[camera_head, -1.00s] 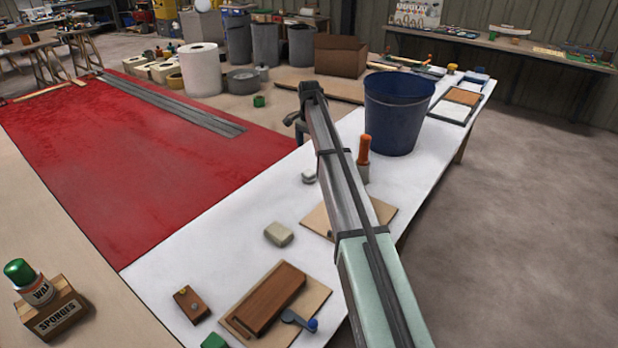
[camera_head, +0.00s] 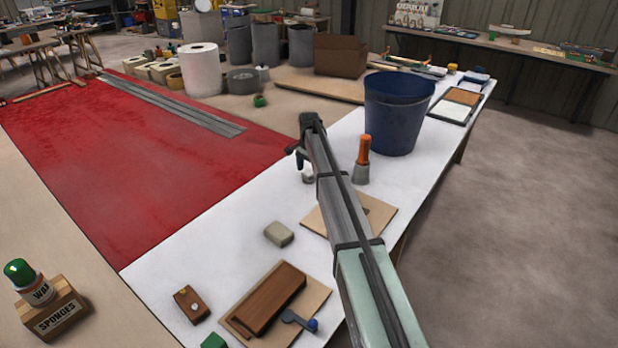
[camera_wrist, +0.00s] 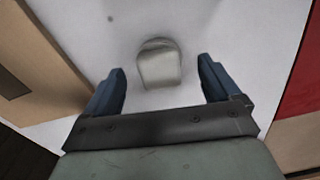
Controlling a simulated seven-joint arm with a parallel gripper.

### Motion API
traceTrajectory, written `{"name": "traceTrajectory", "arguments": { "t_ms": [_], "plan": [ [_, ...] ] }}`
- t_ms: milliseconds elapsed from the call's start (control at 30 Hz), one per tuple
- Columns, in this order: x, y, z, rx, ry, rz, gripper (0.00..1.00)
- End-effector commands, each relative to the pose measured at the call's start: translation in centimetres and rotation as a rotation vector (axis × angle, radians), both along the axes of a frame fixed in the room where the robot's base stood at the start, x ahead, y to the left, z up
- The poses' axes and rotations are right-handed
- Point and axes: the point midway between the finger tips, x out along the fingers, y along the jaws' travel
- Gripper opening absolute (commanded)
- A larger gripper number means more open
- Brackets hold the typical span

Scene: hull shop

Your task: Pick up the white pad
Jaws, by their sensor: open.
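The white pad (camera_wrist: 159,66) is a small rounded block lying on the white table top. In the wrist view it sits between my fingers and slightly ahead of them, with a gap on each side. In the head view the white pad (camera_head: 307,177) is small and partly hidden by my gripper (camera_head: 299,160), which hangs just behind and above it. My gripper, which also shows in the wrist view (camera_wrist: 162,78), is open and empty, with dark blue fingers. How high the fingertips are above the table is hard to tell.
An orange-topped grey tool (camera_head: 362,160) stands right of the pad, near a blue bucket (camera_head: 398,115). A beige block (camera_head: 279,234) lies nearer the camera. A thin brown board (camera_head: 378,216) lies under my arm. Red cloth (camera_head: 130,165) is to the left.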

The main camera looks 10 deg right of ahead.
Motion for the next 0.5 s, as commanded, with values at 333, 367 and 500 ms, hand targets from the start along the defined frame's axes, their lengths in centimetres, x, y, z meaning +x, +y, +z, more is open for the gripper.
{"name": "traceTrajectory", "arguments": {
  "t_ms": [333,367,500],
  "plan": [
    [-0.04,-0.01,-1.63,0.0,-0.001,0.0,0.9],
    [-0.04,-0.01,-1.63,0.0,-0.001,0.0,0.9],
    [-0.05,0.0,-1.62,0.001,-0.001,0.0,0.78]
  ]
}}
